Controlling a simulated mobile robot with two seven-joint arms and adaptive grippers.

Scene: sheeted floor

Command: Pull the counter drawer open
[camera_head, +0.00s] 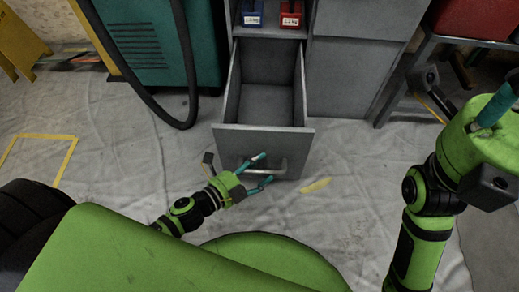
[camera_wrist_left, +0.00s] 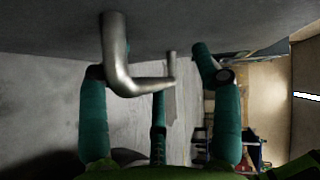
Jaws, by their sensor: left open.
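The counter drawer (camera_head: 262,142) stands pulled out of the grey cabinet, and its empty inside shows from above. Its silver bar handle (camera_head: 266,171) is on the front face. My left gripper (camera_head: 261,170) is at the handle with its teal fingers spread. In the left wrist view the handle (camera_wrist_left: 117,55) crosses in front of the left-hand finger, inside the spread fingers (camera_wrist_left: 160,105); I cannot tell whether they touch. My right gripper (camera_head: 497,108) is raised at the right edge, away from the drawer, partly cut off.
A blue bin (camera_head: 252,14) and a red bin (camera_head: 291,14) sit on the shelf above the drawer. A teal machine (camera_head: 160,45) with a black hose stands left. A metal stand (camera_head: 405,75) is right. The sheeted floor before the drawer has a yellow strip (camera_head: 315,185).

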